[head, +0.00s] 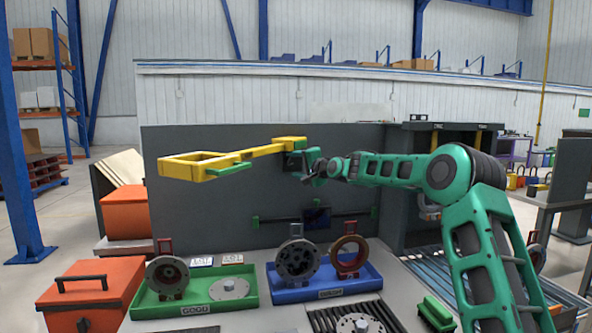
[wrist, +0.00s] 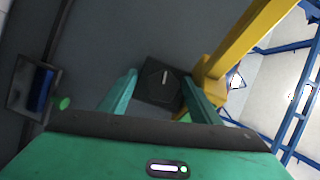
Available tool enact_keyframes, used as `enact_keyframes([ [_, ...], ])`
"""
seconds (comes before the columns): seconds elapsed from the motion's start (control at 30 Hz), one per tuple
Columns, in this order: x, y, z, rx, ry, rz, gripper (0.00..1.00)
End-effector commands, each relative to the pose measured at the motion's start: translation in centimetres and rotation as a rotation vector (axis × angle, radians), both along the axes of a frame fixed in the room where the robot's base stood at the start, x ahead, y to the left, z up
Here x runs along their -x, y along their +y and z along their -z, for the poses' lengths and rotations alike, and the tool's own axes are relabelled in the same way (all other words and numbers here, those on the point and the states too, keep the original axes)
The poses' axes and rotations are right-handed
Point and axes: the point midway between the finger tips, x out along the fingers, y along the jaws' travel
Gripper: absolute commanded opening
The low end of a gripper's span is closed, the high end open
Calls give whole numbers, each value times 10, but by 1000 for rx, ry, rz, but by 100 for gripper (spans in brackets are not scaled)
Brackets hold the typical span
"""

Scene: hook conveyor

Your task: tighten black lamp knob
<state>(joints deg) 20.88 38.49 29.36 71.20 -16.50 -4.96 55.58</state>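The yellow lamp arm (head: 235,160) reaches out over the bench in front of the grey panel, and its yellow bar (wrist: 245,45) also shows in the wrist view. The black knob (wrist: 161,82) is a dark, roughly hexagonal block with a pale mark, beside the yellow bar. My gripper (head: 308,166) is at the lamp's right end, close to the knob, which is hard to make out in the head view. In the wrist view the two green fingers of my gripper (wrist: 160,88) are apart, with the knob between their tips. I cannot tell whether they touch it.
Below stand a green tray (head: 150,309) and a blue tray (head: 282,293) with round metal parts. An orange toolbox (head: 88,290) is at the left. A small dark screen (head: 317,217) is on the panel. The air left of the lamp is clear.

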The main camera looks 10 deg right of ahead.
Motion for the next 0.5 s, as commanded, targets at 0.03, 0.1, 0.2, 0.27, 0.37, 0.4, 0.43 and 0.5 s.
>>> enact_keyframes([
  [0.03,0,0,0,0,-1,0,57],
  [0.1,1,0,-1,-1,-2,0,57],
  [0.2,5,-3,-2,0,-3,1,57],
  [0.27,10,-5,-3,0,-3,2,57],
  [0.37,23,-10,-4,1,-2,1,57],
  [0.4,30,-13,-5,1,-2,2,57],
  [0.43,35,-16,-6,1,-2,3,57],
  [0.5,47,-20,-6,2,-1,2,57],
])
